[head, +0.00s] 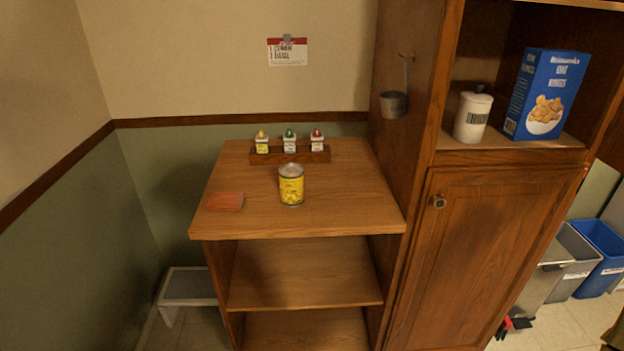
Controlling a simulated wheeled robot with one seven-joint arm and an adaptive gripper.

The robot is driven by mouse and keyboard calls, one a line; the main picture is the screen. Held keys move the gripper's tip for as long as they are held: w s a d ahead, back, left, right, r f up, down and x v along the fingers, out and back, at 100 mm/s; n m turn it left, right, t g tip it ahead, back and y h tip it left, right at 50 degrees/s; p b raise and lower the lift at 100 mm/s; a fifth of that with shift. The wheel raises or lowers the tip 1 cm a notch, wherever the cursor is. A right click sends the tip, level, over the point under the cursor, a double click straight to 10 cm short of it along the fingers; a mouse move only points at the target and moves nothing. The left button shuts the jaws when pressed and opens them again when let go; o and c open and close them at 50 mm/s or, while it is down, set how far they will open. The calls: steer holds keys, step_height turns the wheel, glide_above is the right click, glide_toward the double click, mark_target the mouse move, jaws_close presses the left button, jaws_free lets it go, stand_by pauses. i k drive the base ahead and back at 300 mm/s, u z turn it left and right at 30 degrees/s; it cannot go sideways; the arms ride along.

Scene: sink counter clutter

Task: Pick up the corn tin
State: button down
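The corn tin (291,186) is a yellow-labelled can with a bare metal lid. It stands upright near the middle of the wooden counter top (320,222) in the head view. It stands apart from the other things there. My gripper does not show in the head view, so its position and state are not seen.
A rack (275,158) with three small bottles stands behind the tin. A reddish block (225,201) lies to the left. A tall wooden cabinet (480,250) borders the right, with a hanging metal cup (393,104). The counter's front is clear. A low stool (190,285) stands at lower left.

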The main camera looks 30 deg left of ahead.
mark_target(291, 176)
steer(key=u, duration=1.6)
steer(key=k, duration=0.3)
steer(key=u, duration=0.1)
